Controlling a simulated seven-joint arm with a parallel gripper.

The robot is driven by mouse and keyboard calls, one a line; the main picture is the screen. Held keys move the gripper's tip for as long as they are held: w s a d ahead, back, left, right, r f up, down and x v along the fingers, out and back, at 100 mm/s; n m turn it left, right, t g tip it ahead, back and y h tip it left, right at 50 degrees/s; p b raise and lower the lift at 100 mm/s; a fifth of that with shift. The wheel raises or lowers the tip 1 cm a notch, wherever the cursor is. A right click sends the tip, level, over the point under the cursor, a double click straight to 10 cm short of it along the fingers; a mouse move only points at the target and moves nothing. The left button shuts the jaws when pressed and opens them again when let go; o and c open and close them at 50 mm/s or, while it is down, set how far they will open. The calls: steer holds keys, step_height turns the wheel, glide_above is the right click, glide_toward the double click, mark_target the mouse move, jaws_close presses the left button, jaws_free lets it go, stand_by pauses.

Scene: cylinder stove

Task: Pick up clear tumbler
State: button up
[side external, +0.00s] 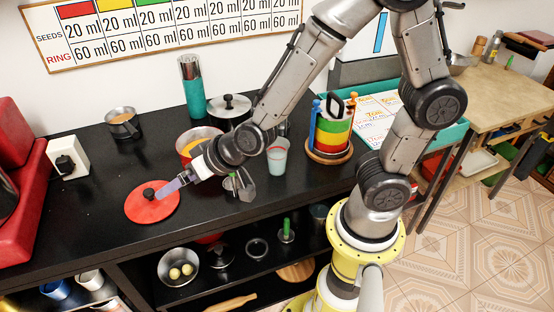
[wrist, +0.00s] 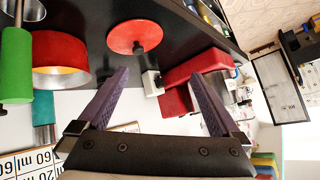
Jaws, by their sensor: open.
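A pale, see-through tumbler with a reddish rim (side external: 277,158) stands upright on the black counter, right of my wrist in the side external view. I cannot make it out in the wrist view. My gripper (side external: 167,190) is to its left, tilted down over the red lid (side external: 142,207). Its purple fingers (wrist: 152,80) are apart and nothing is between them in the wrist view. The lid, with its dark knob, also shows in the wrist view (wrist: 124,37).
A red pot (side external: 186,150) with orange contents is behind my wrist. A lidded pot (side external: 216,112), a teal-and-steel cylinder (side external: 193,95) and a small pan (side external: 122,125) stand farther back. A striped stack (side external: 332,135) is right of the tumbler.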

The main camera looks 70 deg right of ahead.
step_height(320, 180, down, 8)
steer(key=w+t+h, duration=0.1)
steer(key=t+h, duration=0.1)
steer(key=h, duration=0.1)
steer(key=m+h, duration=0.7)
steer(key=h, duration=0.6)
glide_toward(280, 166)
steer(key=x, duration=0.5)
steer(key=shift+w+d, duration=0.2)
steer(key=shift+w, duration=0.05)
steer(key=shift+s+d+m, duration=0.1)
steer(key=shift+d+m, duration=0.15)
steer(key=shift+m, duration=0.05)
steer(key=shift+d, duration=0.2)
steer(key=shift+x, duration=3.45)
steer(key=shift+w+a, duration=0.15)
steer(key=shift+w, duration=0.1)
